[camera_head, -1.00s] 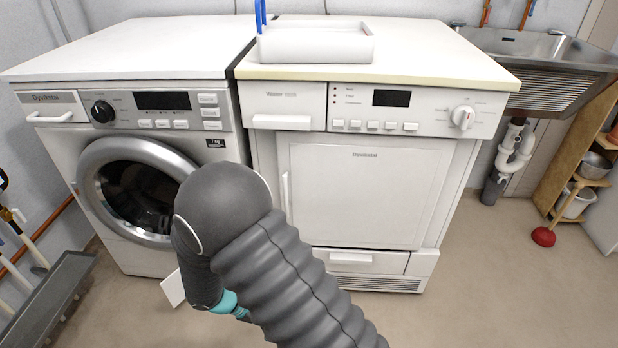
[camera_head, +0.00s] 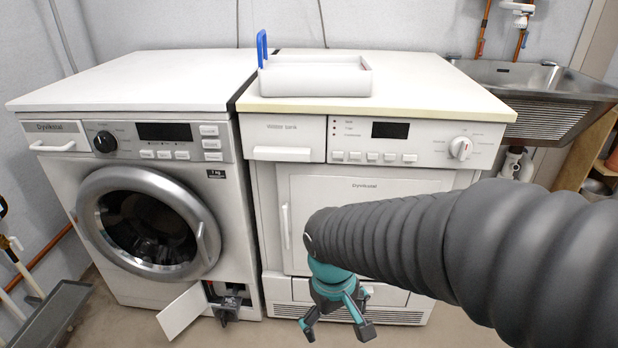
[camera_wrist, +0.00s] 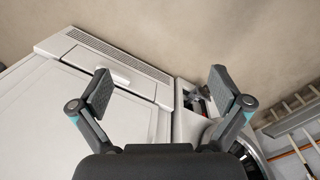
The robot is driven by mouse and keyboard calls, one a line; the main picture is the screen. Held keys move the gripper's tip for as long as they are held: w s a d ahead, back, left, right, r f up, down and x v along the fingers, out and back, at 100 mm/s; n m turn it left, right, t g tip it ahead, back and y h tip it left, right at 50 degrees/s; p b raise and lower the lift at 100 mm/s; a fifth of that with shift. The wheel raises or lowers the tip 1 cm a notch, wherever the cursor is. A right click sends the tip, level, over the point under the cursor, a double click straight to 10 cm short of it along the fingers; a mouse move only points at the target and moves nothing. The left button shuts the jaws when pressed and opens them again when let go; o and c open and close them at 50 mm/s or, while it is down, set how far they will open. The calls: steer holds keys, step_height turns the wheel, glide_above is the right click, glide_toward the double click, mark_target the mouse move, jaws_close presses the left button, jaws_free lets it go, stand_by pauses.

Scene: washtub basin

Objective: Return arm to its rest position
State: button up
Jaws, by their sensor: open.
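My gripper (camera_head: 337,322) hangs below the end of my dark ribbed arm in the head view, fingers pointing down, in front of the lower part of the right-hand machine. It is open and empty. In the wrist view my gripper (camera_wrist: 160,92) shows its two grey finger pads spread wide with nothing between them. My arm reaches in from the right side of the head view and covers part of the right-hand machine's front.
The washing machine (camera_head: 60,180) stands left, its round door shut and a small bottom flap (camera_head: 183,312) open. The dryer (camera_head: 350,205) stands beside it with a white tray (camera_head: 315,80) on top. A metal sink (camera_head: 540,85) is at the right. A grey rack (camera_head: 55,312) is lower left.

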steer(key=s+d+r+m+t, duration=0.5)
steer(key=d+r, duration=0.6)
steer(key=r, duration=0.1)
steer(key=shift+m+y, duration=0.3)
steer(key=shift+y, duration=0.1)
